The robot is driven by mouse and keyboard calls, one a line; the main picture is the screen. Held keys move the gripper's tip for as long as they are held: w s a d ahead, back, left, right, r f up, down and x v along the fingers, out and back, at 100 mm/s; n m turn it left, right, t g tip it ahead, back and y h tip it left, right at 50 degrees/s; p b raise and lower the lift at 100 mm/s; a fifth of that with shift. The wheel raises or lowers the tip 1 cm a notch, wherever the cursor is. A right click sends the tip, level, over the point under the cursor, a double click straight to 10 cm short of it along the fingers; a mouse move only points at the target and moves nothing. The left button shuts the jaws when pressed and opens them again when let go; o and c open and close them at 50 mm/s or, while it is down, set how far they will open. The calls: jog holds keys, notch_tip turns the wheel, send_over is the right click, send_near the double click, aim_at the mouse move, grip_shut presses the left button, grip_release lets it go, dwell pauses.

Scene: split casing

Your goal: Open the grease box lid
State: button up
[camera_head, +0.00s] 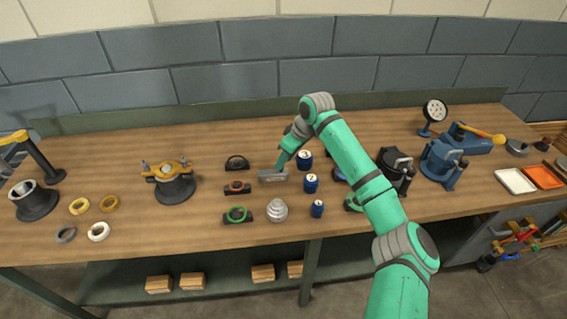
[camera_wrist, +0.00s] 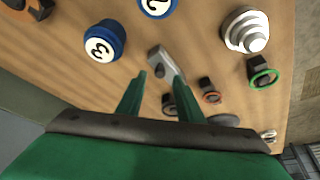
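A small grey metal box (camera_head: 272,177) lies on the bench near its middle; I take it for the grease box. In the wrist view the same grey piece (camera_wrist: 166,66) shows a small dark hole on top; I cannot make out a separate lid or whether it is open. My gripper (camera_head: 281,165) is over the box's far side. In the wrist view my gripper's two green fingers (camera_wrist: 160,88) stand apart with nothing between their tips; the grey piece is just beyond them. Whether the fingers touch it I cannot tell.
Numbered blue cans (camera_head: 311,184) stand close to the right of the box. A silver stepped piece (camera_head: 277,210) stands in front. Black blocks with an orange ring (camera_head: 237,188) and a green ring (camera_head: 238,215) are to the left. The bench (camera_head: 330,232) is bare at its front edge.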

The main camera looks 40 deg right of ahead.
jog(key=shift+x, duration=1.45)
grip_shut()
jog(key=shift+w+r, duration=0.1)
jog(key=shift+w, duration=0.05)
